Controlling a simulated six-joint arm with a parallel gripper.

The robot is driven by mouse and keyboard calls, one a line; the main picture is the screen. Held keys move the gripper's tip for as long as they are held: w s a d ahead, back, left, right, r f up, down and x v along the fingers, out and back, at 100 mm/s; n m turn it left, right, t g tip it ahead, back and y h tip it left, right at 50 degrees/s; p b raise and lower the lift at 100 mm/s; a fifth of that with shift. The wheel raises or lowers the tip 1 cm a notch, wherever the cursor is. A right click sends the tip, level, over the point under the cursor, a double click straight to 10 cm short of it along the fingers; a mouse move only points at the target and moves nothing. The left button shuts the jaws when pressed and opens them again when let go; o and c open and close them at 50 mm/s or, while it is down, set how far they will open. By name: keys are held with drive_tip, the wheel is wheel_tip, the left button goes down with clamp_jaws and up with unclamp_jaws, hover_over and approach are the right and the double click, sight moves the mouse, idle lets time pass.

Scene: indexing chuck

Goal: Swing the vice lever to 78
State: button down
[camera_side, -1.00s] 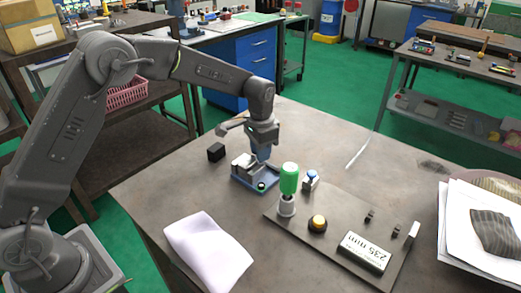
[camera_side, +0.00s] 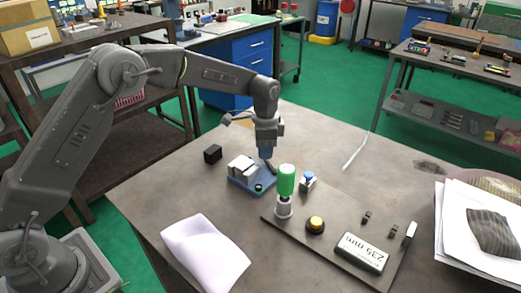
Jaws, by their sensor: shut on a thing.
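The small vice (camera_side: 241,167) has pale grey jaws on a blue base (camera_side: 252,187) and stands near the middle of the table. My gripper (camera_side: 268,161) points down at the vice's right side. It is shut on the vice lever (camera_side: 271,168), a small dark bar of which only a little shows below the fingers. The fingers hide most of the lever. A dark round knob (camera_side: 259,188) sits at the front of the base. No angle scale is readable.
A black block (camera_side: 213,153) stands left. A white cloth (camera_side: 205,252) lies in front.

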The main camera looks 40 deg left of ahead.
drive_tip(key=m, duration=0.1)
drive_tip(key=w+m, duration=0.1)
drive_tip(key=m, duration=0.1)
drive_tip(key=shift+w+d, duration=0.2)
drive_tip(key=shift+d, duration=0.2)
drive_tip(key=m, duration=0.1)
drive_tip(key=w+d+m, duration=0.1)
drive_tip(key=shift+m, duration=0.4)
drive_tip(key=shift+w+d+r+m, duration=0.15)
drive_tip(key=shift+d+m, duration=0.25)
drive_tip(key=shift+m, duration=0.4)
drive_tip(key=shift+w+d+f+m, duration=0.1)
drive_tip(key=shift+w+d+m, duration=0.2)
drive_tip(key=shift+m, duration=0.5)
drive_tip(key=shift+w+d+r+m, duration=0.1)
drive_tip(key=shift+d+m, duration=0.35)
drive_tip(key=shift+m, duration=0.35)
drive_tip(key=c, duration=1.2)
unclamp_jaws()
wheel_tip(320, 180, up, 14)
drive_tip(key=shift+f, duration=0.2)
